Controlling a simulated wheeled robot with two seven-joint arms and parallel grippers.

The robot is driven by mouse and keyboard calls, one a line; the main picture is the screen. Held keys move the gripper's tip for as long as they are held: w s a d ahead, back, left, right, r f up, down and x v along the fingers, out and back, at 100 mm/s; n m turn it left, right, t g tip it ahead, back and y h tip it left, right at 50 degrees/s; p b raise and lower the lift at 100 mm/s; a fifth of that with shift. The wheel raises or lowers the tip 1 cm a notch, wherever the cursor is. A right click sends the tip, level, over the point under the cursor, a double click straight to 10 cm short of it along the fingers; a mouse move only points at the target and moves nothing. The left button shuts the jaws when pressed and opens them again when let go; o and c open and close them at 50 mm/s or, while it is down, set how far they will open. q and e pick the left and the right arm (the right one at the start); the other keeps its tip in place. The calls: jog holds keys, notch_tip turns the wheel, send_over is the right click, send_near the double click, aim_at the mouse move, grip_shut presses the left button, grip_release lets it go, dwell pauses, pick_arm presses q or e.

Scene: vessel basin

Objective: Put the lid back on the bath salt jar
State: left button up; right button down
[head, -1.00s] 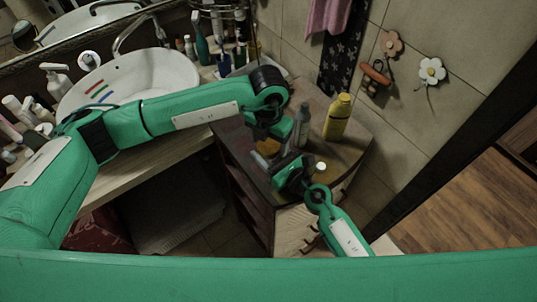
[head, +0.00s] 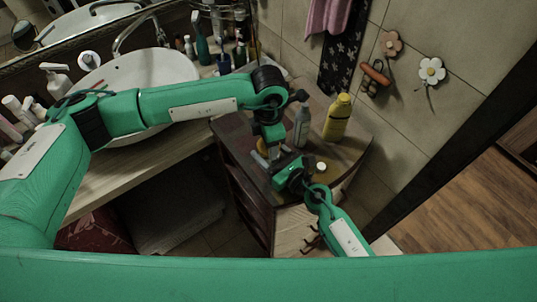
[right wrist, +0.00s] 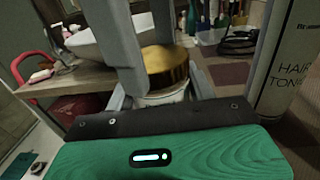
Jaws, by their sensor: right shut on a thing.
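The gold lid (right wrist: 165,66) sits at the mouth of the pale jar (right wrist: 166,96) in the right wrist view; I cannot tell whether it is fully seated. My right gripper (head: 283,163) is shut on the jar, with its fingers on either side of it. My left gripper (head: 274,153) points down over the jar in the head view. Its long grey fingers (right wrist: 140,50) come down at the lid in the right wrist view, one in front of its left edge and one behind it. Whether they pinch the lid is unclear. In the head view the grippers mostly hide the jar.
A white hair tonic bottle (right wrist: 288,65) stands close to the right gripper. A grey bottle (head: 302,126) and a yellow bottle (head: 337,118) stand farther back on the dark cabinet (head: 232,133). The washbasin (head: 150,72) and its crowded counter are to the left.

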pick_arm(q)
jog(key=o, duration=1.1)
jog(key=shift+r, duration=2.3)
jog(key=shift+n, duration=0.3)
jog(key=shift+c, duration=0.6)
jog(key=n, duration=0.1)
jog(key=r+n, duration=0.1)
jog(key=n, duration=0.1)
jog(key=shift+r, duration=0.25)
jog(key=r+n, duration=0.1)
jog(key=n, duration=0.1)
jog(key=r+n, duration=0.1)
jog(key=n, duration=0.1)
jog(key=shift+n, duration=0.3)
jog(key=shift+f, duration=4.05)
